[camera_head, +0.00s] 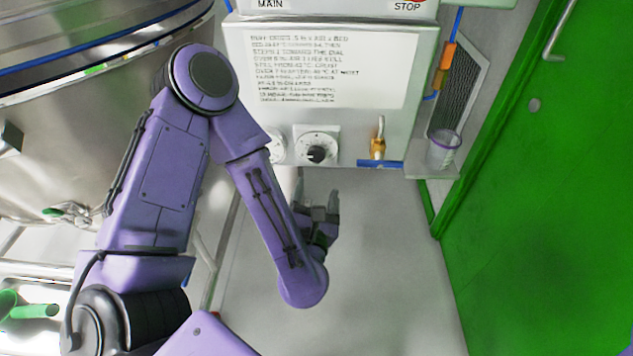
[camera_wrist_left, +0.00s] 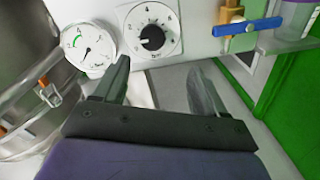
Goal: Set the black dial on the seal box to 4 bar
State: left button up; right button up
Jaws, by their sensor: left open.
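The black dial (camera_head: 317,154) sits on a white numbered plate on the front of the seal box (camera_head: 348,150). In the left wrist view the black dial (camera_wrist_left: 152,38) is larger, with numbers around it; its pointer mark is too small to read surely. A round gauge (camera_wrist_left: 90,47) with a green arc is just left of it. My left gripper (camera_head: 318,205) is below the dial, open and empty, apart from it. In the left wrist view its two fingers (camera_wrist_left: 160,88) are spread, with the dial beyond and above them. My right gripper is not in view.
A brass valve with a blue lever (camera_head: 380,163) is right of the dial. A clear cup (camera_head: 443,150) stands on a small shelf further right. A green door (camera_head: 550,170) fills the right side. A large steel vessel (camera_head: 60,150) is on the left. The floor below the box is clear.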

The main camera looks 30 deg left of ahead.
aim_at(316, 156)
pick_arm(q)
jog(key=w+a+n+p, duration=0.1)
jog(key=w+a, duration=0.1)
jog(key=w, duration=0.1)
jog(key=w+a+n+p, duration=0.1)
jog(key=w+a+p, duration=0.1)
jog(key=w, duration=0.1)
jog(key=w+a+n+y+p, duration=0.1)
jog(key=w+a+p, duration=0.1)
jog(key=w, duration=0.1)
jog(key=shift+r+g, duration=0.3)
jog(key=shift+r, duration=0.05)
jog(key=c, duration=1.1)
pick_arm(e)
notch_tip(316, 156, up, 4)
